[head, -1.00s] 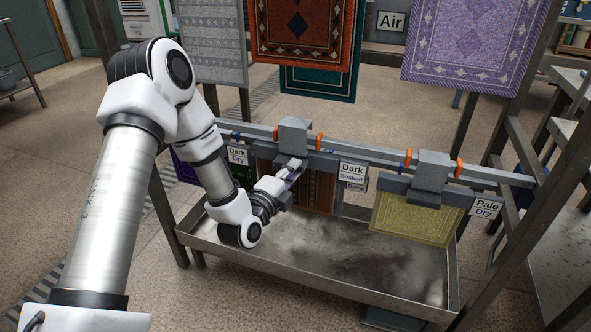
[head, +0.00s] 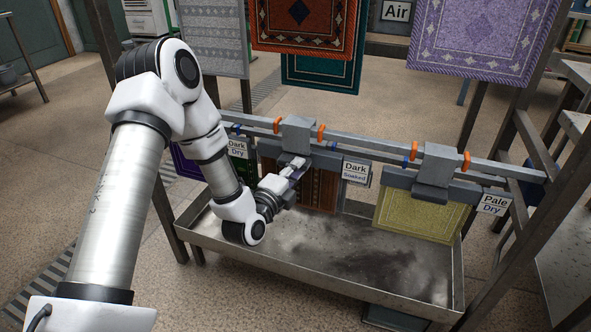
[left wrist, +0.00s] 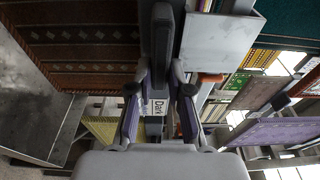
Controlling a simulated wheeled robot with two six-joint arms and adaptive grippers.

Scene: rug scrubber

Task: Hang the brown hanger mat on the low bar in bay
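The brown hanger mat (head: 319,188) hangs below its grey hanger block (head: 298,133) at the low bar (head: 375,147), between the "Dark Dry" sign (head: 238,148) and the "Dark Soaked" sign (head: 356,172). The block sits at the bar between two orange marks. My left gripper (head: 297,164) is in front of the hanger. In the left wrist view the fingertips (left wrist: 160,78) are close on both sides of a dark grey hanger part (left wrist: 162,45); the brown mat (left wrist: 85,35) shows at upper left. My right gripper is out of view.
A pale yellow mat (head: 420,216) hangs to the right, by the "Pale Dry" sign (head: 494,204). A metal drip tray (head: 330,281) lies below the bar. Larger rugs, including a lilac one (head: 475,40), hang above and behind. A rack post (head: 500,220) stands at right.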

